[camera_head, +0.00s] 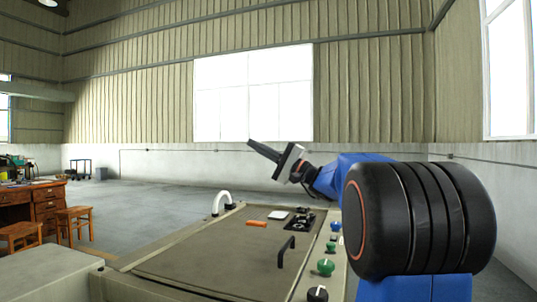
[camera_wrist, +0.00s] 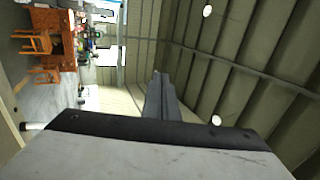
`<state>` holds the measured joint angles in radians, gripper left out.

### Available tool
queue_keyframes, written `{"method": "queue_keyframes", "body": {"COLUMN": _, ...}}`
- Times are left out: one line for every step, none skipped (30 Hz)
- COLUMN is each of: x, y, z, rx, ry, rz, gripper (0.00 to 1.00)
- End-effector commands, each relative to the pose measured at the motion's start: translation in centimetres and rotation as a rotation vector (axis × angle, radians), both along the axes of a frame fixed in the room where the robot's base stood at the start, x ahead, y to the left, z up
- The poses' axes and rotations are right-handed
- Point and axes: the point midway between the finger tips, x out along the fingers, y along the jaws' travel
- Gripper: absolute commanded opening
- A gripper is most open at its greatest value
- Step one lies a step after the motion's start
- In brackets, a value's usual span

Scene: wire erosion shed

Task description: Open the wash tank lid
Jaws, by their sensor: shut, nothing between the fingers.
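The wash tank lid (camera_head: 205,250) is a flat brown-grey panel lying level in a pale frame, in the lower middle of the head view. A black bar handle (camera_head: 286,251) stands up near its right edge. My gripper (camera_head: 252,144) is raised well above and beyond the lid, pointing up and left, apart from the handle. Its fingers are shut and empty; they also show in the wrist view (camera_wrist: 157,80). The lid and handle cannot be made out in the wrist view.
Green knobs (camera_head: 326,267) and a black knob (camera_head: 317,293) line the right edge beside the handle. An orange item (camera_head: 257,223), a white piece (camera_head: 278,215) and a white arch (camera_head: 221,203) are towards the back. A wooden desk (camera_head: 45,203) and stools (camera_head: 75,220) stand left.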

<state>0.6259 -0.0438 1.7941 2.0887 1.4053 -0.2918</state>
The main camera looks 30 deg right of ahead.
Motion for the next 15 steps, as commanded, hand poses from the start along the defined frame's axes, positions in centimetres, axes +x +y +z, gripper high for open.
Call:
{"method": "queue_keyframes", "body": {"x": 0.6, "y": 0.6, "z": 0.4, "rx": -0.001, "ry": -0.001, "rz": 0.004, "gripper": 0.0}}
{"method": "queue_keyframes", "body": {"x": 0.9, "y": 0.8, "z": 0.5, "rx": 0.0, "ry": 0.0, "rz": 0.004, "gripper": 0.0}}
{"method": "queue_keyframes", "body": {"x": 1.4, "y": 1.1, "z": 0.8, "rx": 0.0, "ry": 0.0, "rz": 0.002, "gripper": 0.0}}
{"method": "queue_keyframes", "body": {"x": 1.6, "y": 1.3, "z": 1.0, "rx": 0.0, "ry": 0.0, "rz": 0.003, "gripper": 0.0}}
{"method": "queue_keyframes", "body": {"x": 1.9, "y": 1.6, "z": 1.2, "rx": 0.0, "ry": 0.0, "rz": 0.003, "gripper": 0.0}}
{"method": "queue_keyframes", "body": {"x": 2.2, "y": 1.8, "z": 1.3, "rx": -0.001, "ry": 0.001, "rz": 0.002, "gripper": 0.0}}
{"method": "queue_keyframes", "body": {"x": 2.4, "y": 1.9, "z": 1.4, "rx": 0.0, "ry": 0.001, "rz": 0.001, "gripper": 0.0}}
{"method": "queue_keyframes", "body": {"x": 2.6, "y": 2.0, "z": 1.5, "rx": 0.0, "ry": 0.001, "rz": 0.001, "gripper": 0.0}}
{"method": "queue_keyframes", "body": {"x": 2.8, "y": 2.2, "z": 1.7, "rx": -0.001, "ry": 0.001, "rz": 0.002, "gripper": 0.0}}
{"method": "queue_keyframes", "body": {"x": 2.9, "y": 2.3, "z": 1.8, "rx": -0.001, "ry": 0.001, "rz": 0.002, "gripper": 0.0}}
{"method": "queue_keyframes", "body": {"x": 3.0, "y": 2.4, "z": 1.9, "rx": -0.001, "ry": 0.001, "rz": 0.002, "gripper": 0.0}}
{"method": "queue_keyframes", "body": {"x": 3.1, "y": 2.4, "z": 1.9, "rx": -0.001, "ry": 0.001, "rz": 0.002, "gripper": 0.0}}
{"method": "queue_keyframes", "body": {"x": 3.1, "y": 2.5, "z": 2.0, "rx": -0.001, "ry": 0.001, "rz": 0.002, "gripper": 0.0}}
{"method": "queue_keyframes", "body": {"x": 3.2, "y": 2.5, "z": 2.0, "rx": 0.0, "ry": 0.001, "rz": 0.001, "gripper": 0.0}}
{"method": "queue_keyframes", "body": {"x": 3.2, "y": 2.5, "z": 2.0, "rx": 0.0, "ry": 0.001, "rz": 0.001, "gripper": 0.0}}
